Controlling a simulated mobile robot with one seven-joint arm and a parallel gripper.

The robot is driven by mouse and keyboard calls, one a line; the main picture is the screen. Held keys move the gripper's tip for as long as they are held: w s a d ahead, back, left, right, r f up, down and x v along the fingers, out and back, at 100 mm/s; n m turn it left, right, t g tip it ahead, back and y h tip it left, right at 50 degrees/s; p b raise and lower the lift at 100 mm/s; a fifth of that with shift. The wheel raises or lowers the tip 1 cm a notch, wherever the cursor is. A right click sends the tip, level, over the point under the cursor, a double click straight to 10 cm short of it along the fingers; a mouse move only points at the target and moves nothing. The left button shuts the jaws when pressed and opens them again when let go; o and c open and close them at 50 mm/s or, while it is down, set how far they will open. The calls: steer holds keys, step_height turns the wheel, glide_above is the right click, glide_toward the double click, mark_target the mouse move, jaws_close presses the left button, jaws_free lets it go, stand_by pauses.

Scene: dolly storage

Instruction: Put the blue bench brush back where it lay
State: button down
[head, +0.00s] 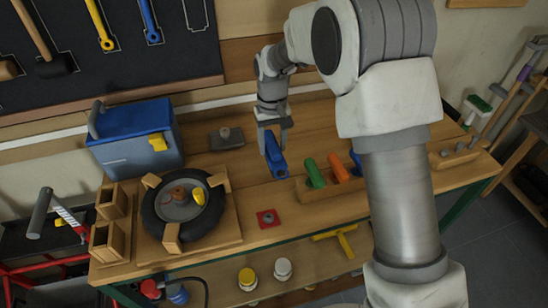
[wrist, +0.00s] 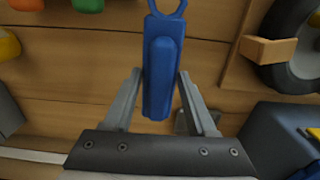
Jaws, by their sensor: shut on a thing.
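The blue bench brush (head: 276,160) is between the fingers of my gripper (head: 273,128), over the wooden workbench (head: 195,155). I cannot tell whether the brush touches the bench top. The place where it lay is not marked in any way I can make out.
A wooden rack (head: 318,192) with green, orange and blue handles stands right of the brush. A grey block with a knob (head: 227,138) lies to its left, a red square piece (head: 267,218) in front. A wheel (head: 183,203) and blue toolbox (head: 136,140) stand farther left.

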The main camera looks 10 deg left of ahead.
steer(key=shift+f, duration=2.35)
steer(key=shift+f, duration=0.15)
steer(key=shift+c, duration=1)
jaws_free()
